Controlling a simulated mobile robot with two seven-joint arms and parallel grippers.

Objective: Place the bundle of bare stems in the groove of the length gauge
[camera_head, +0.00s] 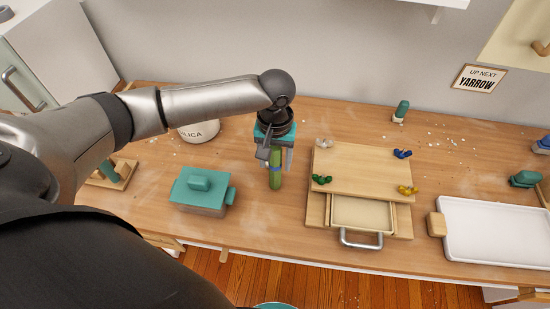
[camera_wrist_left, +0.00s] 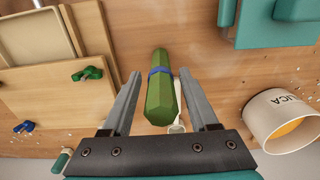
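A green bundle of stems (camera_head: 276,180) with a blue band shows near the middle of the table in the head view. It also shows in the left wrist view (camera_wrist_left: 160,95), between the two fingers, with gaps on both sides. My left gripper (camera_head: 275,160) points down at the bundle, its fingers apart and not pressed on it. I cannot tell whether the bundle stands or lies. My right gripper is in neither view. I cannot make out the length gauge for certain.
A teal-lidded box (camera_head: 203,190) and a white pot (camera_head: 200,131) are left of the bundle. A wooden box (camera_head: 350,165) with an open drawer (camera_head: 362,213) is to its right, with small coloured pieces on top. A white tray (camera_head: 500,232) lies far right. A wooden stand (camera_head: 124,175) is at left.

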